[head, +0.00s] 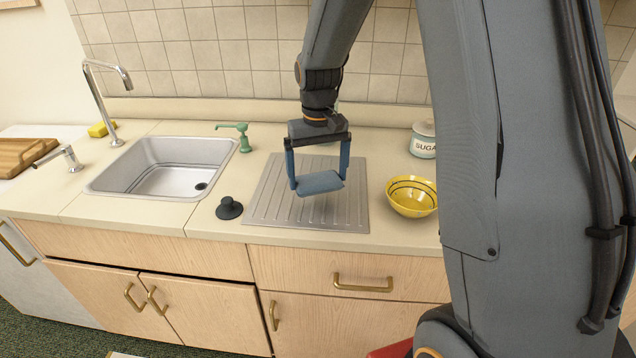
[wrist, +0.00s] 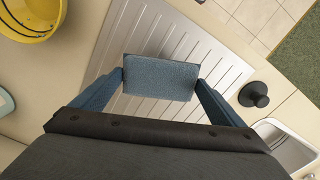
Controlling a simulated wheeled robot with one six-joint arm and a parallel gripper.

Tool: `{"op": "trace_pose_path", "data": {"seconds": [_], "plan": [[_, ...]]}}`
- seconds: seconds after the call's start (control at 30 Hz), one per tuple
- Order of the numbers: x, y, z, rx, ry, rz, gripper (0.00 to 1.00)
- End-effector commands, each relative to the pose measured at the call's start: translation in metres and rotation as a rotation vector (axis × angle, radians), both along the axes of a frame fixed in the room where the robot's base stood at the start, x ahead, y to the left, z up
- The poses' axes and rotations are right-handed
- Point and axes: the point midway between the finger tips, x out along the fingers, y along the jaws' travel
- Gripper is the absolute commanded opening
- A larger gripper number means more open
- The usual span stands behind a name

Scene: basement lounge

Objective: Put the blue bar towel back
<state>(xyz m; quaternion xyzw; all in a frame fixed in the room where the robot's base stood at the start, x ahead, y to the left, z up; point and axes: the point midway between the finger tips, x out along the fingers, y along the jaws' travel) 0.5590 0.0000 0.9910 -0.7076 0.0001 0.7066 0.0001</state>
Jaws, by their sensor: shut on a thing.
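The blue bar towel (head: 320,183) is a small folded blue-grey block between the two fingertips of my gripper (head: 319,185). In the wrist view the towel (wrist: 160,78) spans the gap between the fingers of my gripper (wrist: 162,80), with a fingertip against each end. My gripper is shut on it. The towel is over the ribbed metal drainboard (head: 265,205), which also shows in the wrist view (wrist: 215,65). It looks held above the drainboard, but the exact gap is hard to tell.
A dark sink plug (head: 229,208) lies left of the drainboard, near the sink (head: 165,168). A yellow bowl (head: 411,197) and a sugar jar (head: 423,140) stand right of it. A green soap dispenser (head: 240,136) is behind, and a yellow sponge (head: 101,129) lies far left.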

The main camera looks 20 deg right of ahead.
Motion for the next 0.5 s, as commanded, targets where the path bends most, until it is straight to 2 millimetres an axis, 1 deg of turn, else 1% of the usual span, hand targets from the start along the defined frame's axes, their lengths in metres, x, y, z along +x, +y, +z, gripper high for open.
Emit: {"op": "trace_pose_path", "data": {"seconds": [0.1,0.2,0.3,0.5], "plan": [[-0.002,0.0,-0.018,0.0,0.004,0.0,0.72],[-0.001,0.0,-0.03,0.0,0.003,0.0,0.72],[-0.001,0.0,-0.035,0.0,0.002,0.0,0.72],[0.0,0.0,-0.036,0.0,0.0,0.0,0.72]]}}
